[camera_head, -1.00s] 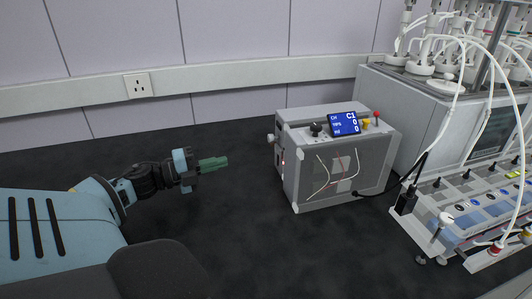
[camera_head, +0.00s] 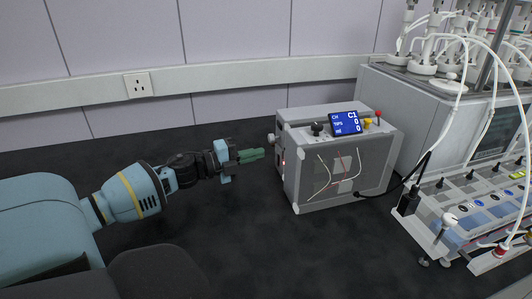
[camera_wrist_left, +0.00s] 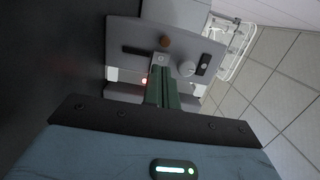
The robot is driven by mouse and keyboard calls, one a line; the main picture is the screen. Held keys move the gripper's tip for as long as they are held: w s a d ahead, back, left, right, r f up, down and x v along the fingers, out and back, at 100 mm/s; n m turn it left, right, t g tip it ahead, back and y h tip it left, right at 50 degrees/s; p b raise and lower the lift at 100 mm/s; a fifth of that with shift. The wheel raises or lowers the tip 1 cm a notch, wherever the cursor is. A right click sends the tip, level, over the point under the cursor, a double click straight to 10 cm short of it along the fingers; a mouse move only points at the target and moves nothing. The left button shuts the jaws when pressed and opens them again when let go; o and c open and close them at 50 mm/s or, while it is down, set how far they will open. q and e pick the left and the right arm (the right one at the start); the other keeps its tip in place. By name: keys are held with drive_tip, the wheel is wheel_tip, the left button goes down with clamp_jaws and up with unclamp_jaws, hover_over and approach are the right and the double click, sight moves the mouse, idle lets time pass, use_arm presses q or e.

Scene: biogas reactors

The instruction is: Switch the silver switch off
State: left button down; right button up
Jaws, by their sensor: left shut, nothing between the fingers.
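A grey box device (camera_head: 370,152) with a blue display stands on the dark bench. In the head view a round silver-grey knob (camera_head: 271,138) sticks out of its left side, above a small red light (camera_head: 284,163). My left gripper (camera_head: 262,153), with green fingers, is shut and empty, level with that side and just short of it. In the left wrist view the fingers (camera_wrist_left: 161,68) point at this panel. A small light plate (camera_wrist_left: 160,58) shows at their tips, partly covered; I cannot tell whether it is the silver switch. The silver-grey knob (camera_wrist_left: 187,68) is beside them. My right gripper is out of view.
A brown-orange knob (camera_wrist_left: 165,42) is on the same panel. A large reactor unit (camera_head: 425,110) with bottles and white tubes stands at the right, with a control row (camera_head: 485,200) before it. A black cable runs from the box. The bench left of the box is clear.

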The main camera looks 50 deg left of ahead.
sight(276, 149)
use_arm(q)
drive_tip(key=shift+x, duration=1.7)
drive_tip(key=shift+w+r, duration=0.1)
drive_tip(key=shift+w, duration=0.1)
